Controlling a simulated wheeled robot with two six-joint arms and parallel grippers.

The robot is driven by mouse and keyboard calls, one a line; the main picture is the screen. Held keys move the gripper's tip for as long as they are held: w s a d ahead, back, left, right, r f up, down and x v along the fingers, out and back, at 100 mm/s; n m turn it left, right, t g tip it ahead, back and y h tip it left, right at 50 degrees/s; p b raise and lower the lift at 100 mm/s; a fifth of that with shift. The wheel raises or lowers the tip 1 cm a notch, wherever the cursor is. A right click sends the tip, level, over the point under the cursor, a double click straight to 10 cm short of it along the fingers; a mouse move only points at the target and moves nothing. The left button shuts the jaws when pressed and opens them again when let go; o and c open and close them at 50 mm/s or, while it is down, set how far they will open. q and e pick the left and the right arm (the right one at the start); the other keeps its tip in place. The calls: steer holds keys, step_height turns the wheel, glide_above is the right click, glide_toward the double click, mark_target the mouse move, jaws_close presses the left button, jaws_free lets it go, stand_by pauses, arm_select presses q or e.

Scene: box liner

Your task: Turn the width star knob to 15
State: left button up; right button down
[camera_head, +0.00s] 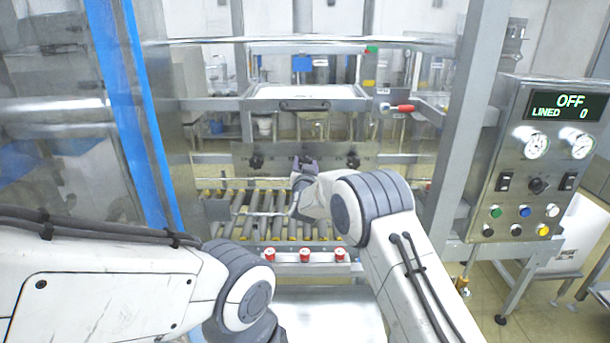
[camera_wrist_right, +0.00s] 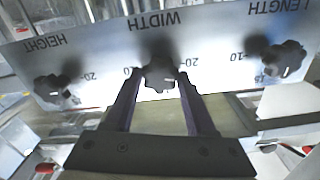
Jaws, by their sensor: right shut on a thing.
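The width star knob (camera_wrist_right: 160,74) is black and lobed, in the middle of a metal plate (camera_wrist_right: 115,62) under the upside-down word WIDTH in the right wrist view. My right gripper (camera_wrist_right: 157,75) has its two dark fingers on either side of this knob and is shut on it. Scale numbers 10 and 20 show beside the knob, but its exact setting cannot be read. In the head view my right gripper (camera_head: 305,165) reaches the plate and hides most of the knob. My left arm shows at the lower left; its gripper is out of view.
The height knob (camera_wrist_right: 54,88) and length knob (camera_wrist_right: 284,58) flank the width knob. Below the plate lies a roller conveyor (camera_head: 262,222) with red buttons (camera_head: 305,254) along its front. A control box (camera_head: 520,150) reading OFF stands right, beside an upright post (camera_head: 477,125).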

steer(key=shift+d+f+m+b, duration=0.1)
steer(key=shift+m+b, duration=3.65)
steer(key=shift+b, duration=0.5)
steer(key=shift+d+f+m+b, duration=0.1)
steer(key=shift+m+b, duration=3.65)
steer(key=shift+b, duration=0.5)
steer(key=shift+c, duration=1.1)
jaws_free()
